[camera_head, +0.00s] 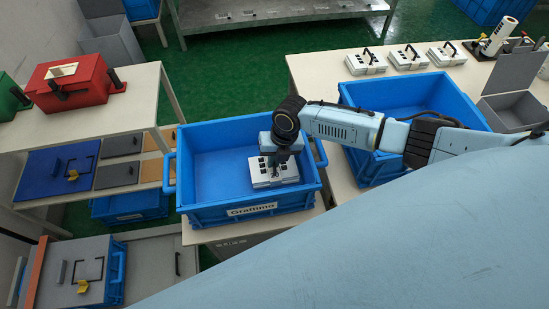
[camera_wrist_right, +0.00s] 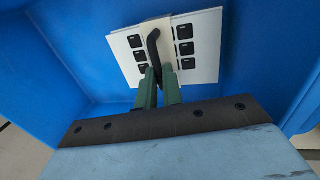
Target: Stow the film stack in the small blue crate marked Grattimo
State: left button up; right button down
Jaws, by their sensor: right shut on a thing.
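The film stack (camera_head: 274,174) is a white block with black squares and a black handle on top. The blue crate (camera_head: 187,196) carries a label reading Grattimo (camera_head: 252,210) on its front. My right gripper (camera_head: 272,160) is shut on the stack's handle and is inside the crate's opening. In the right wrist view the gripper (camera_wrist_right: 160,72) pinches the black handle of the stack (camera_wrist_right: 187,50), with blue crate walls (camera_wrist_right: 62,40) around it. I cannot tell whether the stack touches the crate floor. My left gripper is not in view.
A second blue crate (camera_head: 352,100) stands to the right, partly behind my right arm. Several similar white stacks (camera_head: 408,57) stand on the far table. A red box (camera_head: 72,82) sits on the left table (camera_head: 105,115). Grey open boxes stand at the far left and right.

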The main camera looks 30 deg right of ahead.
jog(key=shift+f+b, duration=0.35)
jog(key=shift+f, duration=0.15)
dwell(0.6)
jog(key=c, duration=1.5)
grip_release()
jog(key=p+v, duration=0.2)
jog(key=v, duration=1.1)
jog(key=shift+w+r, duration=0.1)
jog(key=shift+r, duration=0.1)
jog(key=p+v, duration=0.3)
jog(key=a+p+v, duration=0.1)
jog(key=p+v, duration=0.4)
jog(key=p, duration=0.1)
jog(key=shift+w+a+r, duration=0.25)
jog(key=shift+r, duration=0.3)
